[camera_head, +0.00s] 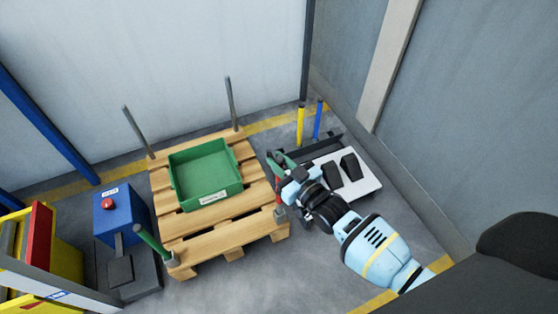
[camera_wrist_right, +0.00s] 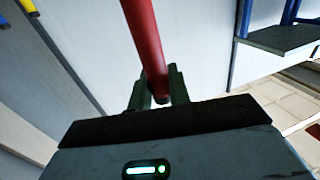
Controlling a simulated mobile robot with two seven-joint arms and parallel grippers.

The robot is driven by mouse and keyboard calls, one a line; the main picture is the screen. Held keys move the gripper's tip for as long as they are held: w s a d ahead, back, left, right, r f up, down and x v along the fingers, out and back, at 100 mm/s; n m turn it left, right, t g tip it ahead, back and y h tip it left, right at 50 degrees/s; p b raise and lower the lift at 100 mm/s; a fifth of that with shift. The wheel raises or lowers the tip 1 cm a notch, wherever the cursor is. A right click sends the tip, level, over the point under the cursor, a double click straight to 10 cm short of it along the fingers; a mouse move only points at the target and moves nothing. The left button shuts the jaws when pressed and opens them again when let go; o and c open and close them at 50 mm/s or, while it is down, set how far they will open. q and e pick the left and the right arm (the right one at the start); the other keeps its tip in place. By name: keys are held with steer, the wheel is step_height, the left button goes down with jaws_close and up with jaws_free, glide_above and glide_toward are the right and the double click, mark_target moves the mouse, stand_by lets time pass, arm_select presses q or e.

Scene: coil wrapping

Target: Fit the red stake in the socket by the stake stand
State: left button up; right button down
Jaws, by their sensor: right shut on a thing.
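The red stake (camera_head: 278,190) is near the right front corner of the wooden pallet. In the right wrist view the red stake (camera_wrist_right: 146,40) runs up between the fingers. My right gripper (camera_head: 282,160) is shut on it. A grey socket (camera_head: 281,214) sits at that pallet corner, below the stake. The stake's lower end appears in line with the socket; I cannot tell how deep it is. The stake stand (camera_head: 312,149) is a dark rack right of the pallet, holding a yellow stake (camera_head: 301,122) and a blue stake (camera_head: 318,118). My left gripper is not in view.
The pallet (camera_head: 230,238) carries a green crate (camera_head: 205,172). Grey posts (camera_head: 138,130) stand at its back corners and a green stake (camera_head: 152,243) at the front left. A white platform (camera_head: 368,182) with black blocks lies right of my gripper. A blue box (camera_head: 118,218) stands left.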

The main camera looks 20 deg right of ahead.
step_height(320, 180, down, 7)
steer(key=b, duration=0.4)
steer(key=shift+b, duration=0.35)
stand_by(2.3)
steer(key=c, duration=1.2)
jaws_free()
steer(key=shift+f, duration=0.1)
steer(key=shift+c, duration=0.2)
steer(key=shift+s, duration=0.15)
steer(key=p+v, duration=0.2)
steer(key=v, duration=0.5)
steer(key=shift+s, duration=0.25)
steer(key=shift+d, duration=0.15)
